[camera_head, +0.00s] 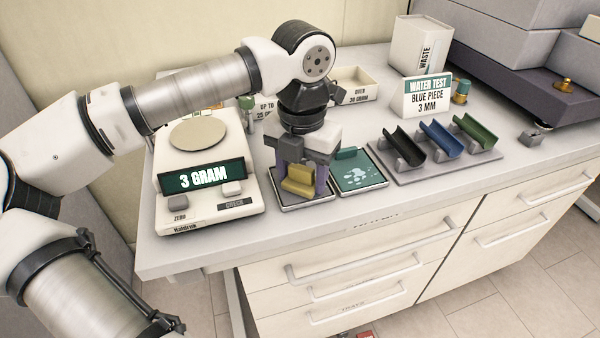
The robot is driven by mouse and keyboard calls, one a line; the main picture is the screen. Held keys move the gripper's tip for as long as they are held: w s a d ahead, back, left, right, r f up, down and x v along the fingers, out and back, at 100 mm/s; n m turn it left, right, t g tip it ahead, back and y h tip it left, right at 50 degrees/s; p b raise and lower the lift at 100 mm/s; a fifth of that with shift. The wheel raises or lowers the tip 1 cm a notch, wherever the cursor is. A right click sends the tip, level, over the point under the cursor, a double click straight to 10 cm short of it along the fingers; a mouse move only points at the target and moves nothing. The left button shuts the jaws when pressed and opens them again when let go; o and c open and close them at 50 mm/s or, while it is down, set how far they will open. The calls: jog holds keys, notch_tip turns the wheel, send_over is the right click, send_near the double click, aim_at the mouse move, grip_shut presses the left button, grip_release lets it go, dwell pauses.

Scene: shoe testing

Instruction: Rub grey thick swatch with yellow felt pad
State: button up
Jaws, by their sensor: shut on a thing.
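My gripper (302,178) points down over the left of two small trays and is shut on the yellow felt pad (298,186). The pad sits between the two purple-grey fingers, low over the left tray (300,204). I cannot tell whether the pad touches the surface below it. The surface inside this tray is mostly hidden by the gripper and pad, so I cannot make out the grey thick swatch clearly.
A teal tray (361,177) with pale drops lies right of my gripper. A scale (203,205) reading "3 GRAM" stands left. A rack (432,166) with several curved pieces, a "WATER TEST" sign (427,98) and a waste box (419,48) stand right.

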aim_at(302, 168)
notch_tip(302, 168, up, 3)
jog(key=shift+r+p, duration=0.15)
jog(key=shift+p, duration=0.8)
jog(key=shift+r+p, duration=1.45)
jog(key=shift+r, duration=0.95)
